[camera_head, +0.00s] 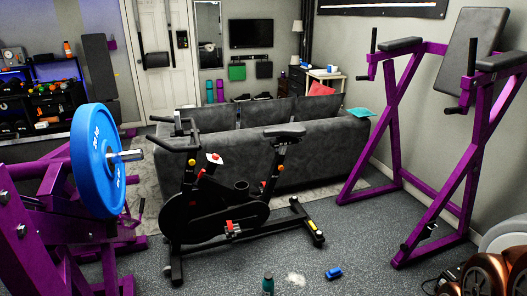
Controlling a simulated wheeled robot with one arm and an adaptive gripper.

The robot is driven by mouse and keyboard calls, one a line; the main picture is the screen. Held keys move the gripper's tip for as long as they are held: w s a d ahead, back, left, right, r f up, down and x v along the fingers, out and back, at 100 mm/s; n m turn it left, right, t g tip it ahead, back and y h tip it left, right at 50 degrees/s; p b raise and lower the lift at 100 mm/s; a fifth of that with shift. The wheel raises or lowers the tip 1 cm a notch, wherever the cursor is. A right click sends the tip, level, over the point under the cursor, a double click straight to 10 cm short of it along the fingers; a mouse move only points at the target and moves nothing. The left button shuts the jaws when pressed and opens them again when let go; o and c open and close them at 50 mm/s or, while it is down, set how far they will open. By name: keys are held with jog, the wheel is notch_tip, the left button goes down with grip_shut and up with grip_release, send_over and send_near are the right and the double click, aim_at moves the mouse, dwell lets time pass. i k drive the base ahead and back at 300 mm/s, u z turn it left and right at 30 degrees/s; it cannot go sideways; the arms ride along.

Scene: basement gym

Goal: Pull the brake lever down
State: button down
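A black exercise bike (215,215) stands upright on the grey floor in the middle of the view, with its handlebars to the left and its saddle (285,130) to the right. A small red and white part (214,158) sits on top of the bike's frame, just right of the handlebar post; it looks like the brake lever, but it is too small to tell its exact position. A red part also shows low on the bike near the pedal crank. My gripper is not in view.
A purple rack with a blue weight plate (97,160) stands close on the left. A purple dip station (485,140) stands on the right. A dark sofa (320,150) is behind the bike. A bottle (268,285) and a small blue object (334,273) are on the floor in front.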

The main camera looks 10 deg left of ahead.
aim_at(203, 171)
jog(key=u, duration=0.05)
jog(key=i, duration=1.3)
jog(key=u, duration=1.35)
jog(key=i, duration=0.85)
jog(key=u, duration=0.9)
